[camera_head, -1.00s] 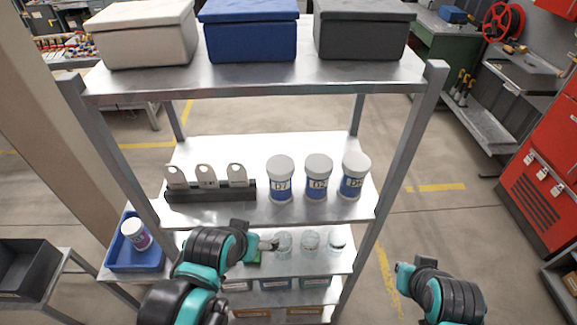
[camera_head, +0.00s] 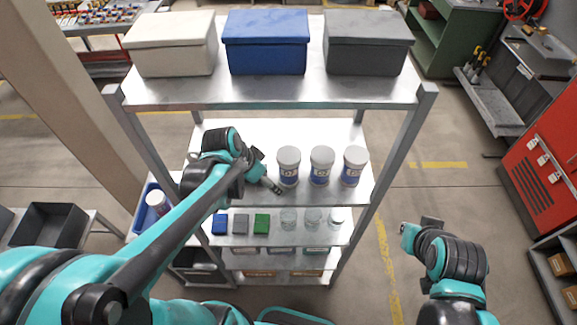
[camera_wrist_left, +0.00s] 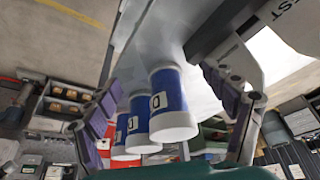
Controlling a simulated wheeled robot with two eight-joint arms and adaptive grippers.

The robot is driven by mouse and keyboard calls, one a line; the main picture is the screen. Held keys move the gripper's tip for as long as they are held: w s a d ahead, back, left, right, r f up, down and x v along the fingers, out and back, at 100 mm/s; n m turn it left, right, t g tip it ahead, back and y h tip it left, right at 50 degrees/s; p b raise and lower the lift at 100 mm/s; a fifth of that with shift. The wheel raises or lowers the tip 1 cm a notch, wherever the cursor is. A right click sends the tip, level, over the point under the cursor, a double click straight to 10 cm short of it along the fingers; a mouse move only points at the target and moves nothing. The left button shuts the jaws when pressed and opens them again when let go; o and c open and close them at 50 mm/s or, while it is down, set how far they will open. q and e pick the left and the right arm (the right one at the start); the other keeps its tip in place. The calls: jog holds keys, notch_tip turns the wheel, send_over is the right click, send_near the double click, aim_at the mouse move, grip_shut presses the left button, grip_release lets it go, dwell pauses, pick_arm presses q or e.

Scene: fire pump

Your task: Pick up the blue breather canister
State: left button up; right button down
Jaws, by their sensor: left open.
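Three canisters with white lids and blue labelled bodies stand upright in a row on the middle shelf: left (camera_head: 288,167), middle (camera_head: 321,166) and right (camera_head: 354,166). My left gripper (camera_head: 268,173) is open and empty, just left of the left canister. In the left wrist view, blue canisters show between the spread fingers, the nearest (camera_wrist_left: 171,103) largest, with others (camera_wrist_left: 139,122) behind it. I cannot tell whether a finger touches one. Another white-lidded canister (camera_head: 156,199) sits in a blue bin at lower left. My right gripper (camera_head: 418,228) is right of the rack, away from the canisters.
The top shelf (camera_head: 270,92) carries white, blue and grey boxes above the canisters. Rack posts (camera_head: 396,150) stand at the sides. The lower shelf holds small blue, grey and green boxes (camera_head: 261,223) and clear jars (camera_head: 289,219). My left arm covers the middle shelf's left part.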

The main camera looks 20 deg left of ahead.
aim_at(280, 168)
pick_arm(q)
jog(key=w+d, duration=0.2)
jog(key=w, duration=0.3)
jog(key=shift+w+d, duration=0.1)
jog(key=shift+d, duration=0.3)
jog(key=shift+w+d+r+p, duration=0.1)
jog(key=shift+w+d+p, duration=0.2)
jog(key=shift+w, duration=0.1)
jog(key=w, duration=0.1)
jog(key=w+d, duration=0.2)
jog(key=shift+w+f+p, duration=0.2)
jog(key=shift+w+p, duration=0.1)
jog(key=shift+w+f, duration=0.15)
jog(key=shift+f, duration=0.3)
jog(key=shift+s, duration=0.2)
jog(key=c, duration=1.5)
jog(key=shift+w+r, duration=0.1)
jog(key=shift+r, duration=0.05)
